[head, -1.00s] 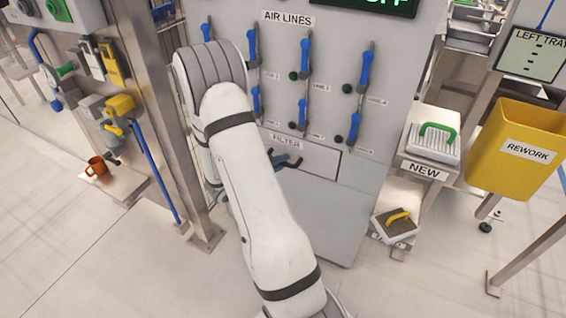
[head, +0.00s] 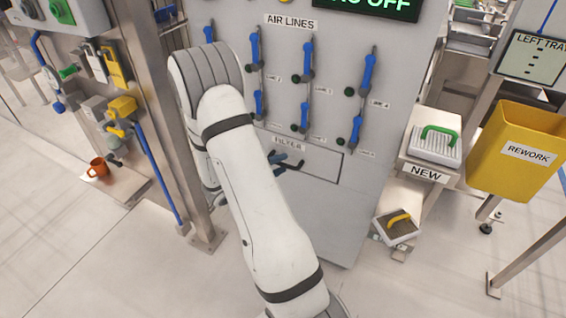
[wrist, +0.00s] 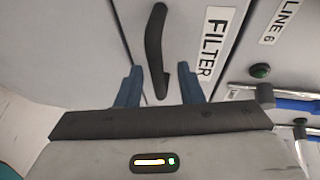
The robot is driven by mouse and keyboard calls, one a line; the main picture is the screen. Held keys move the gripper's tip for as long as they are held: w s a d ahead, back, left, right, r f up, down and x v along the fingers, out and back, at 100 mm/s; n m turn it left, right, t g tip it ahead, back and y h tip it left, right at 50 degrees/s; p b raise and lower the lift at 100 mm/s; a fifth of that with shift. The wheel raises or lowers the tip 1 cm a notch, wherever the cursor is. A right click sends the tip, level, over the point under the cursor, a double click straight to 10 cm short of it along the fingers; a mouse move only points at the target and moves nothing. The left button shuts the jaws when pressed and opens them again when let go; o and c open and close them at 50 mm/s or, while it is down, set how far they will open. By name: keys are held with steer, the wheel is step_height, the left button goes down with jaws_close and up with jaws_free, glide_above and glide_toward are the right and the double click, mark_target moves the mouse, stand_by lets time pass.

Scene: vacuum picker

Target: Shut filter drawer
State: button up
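The filter drawer (head: 322,163) is a grey panel low in the grey cabinet, under a FILTER label. Its front looks close to level with the cabinet face; I cannot tell whether a small gap is left. Its black bar handle (wrist: 155,45) shows in the wrist view beside the FILTER label (wrist: 216,45). My gripper (wrist: 158,85) is open, its two blue fingers standing on either side of the handle's near end with space between.
Blue air-line valves (head: 307,58) stand in rows above the drawer. A steel post (head: 165,110) is close on the left. A NEW shelf (head: 424,171) and yellow REWORK bin (head: 515,150) are at the right. Floor in front is clear.

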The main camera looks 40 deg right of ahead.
steer(key=p+v, duration=0.1)
steer(key=v, duration=0.5)
steer(key=shift+f, duration=0.15)
steer(key=shift+d, duration=0.1)
steer(key=s+a+r+m+g+y+p, duration=0.2)
steer(key=s+a+r+m+y+p, duration=0.3)
steer(key=r+m, duration=0.55)
steer(key=s+a+r+m+g+y+p, duration=0.1)
steer(key=s+r+m+g+y+p, duration=0.1)
steer(key=s+r+m+p, duration=0.65)
steer(key=s+a+r+m+t+y+p, duration=0.1)
steer(key=a+r+m+y+p, duration=0.3)
steer(key=r+m, duration=0.5)
steer(key=s+a+r+m+t+y+p, duration=0.2)
steer(key=a+r+m+t+y+p, duration=0.2)
steer(key=a+r+m, duration=0.4)
step_height(320, 180, up, 3)
steer(key=shift+a+f+m+y, duration=0.15)
steer(key=shift+a+m+y, duration=0.25)
steer(key=shift+m, duration=0.4)
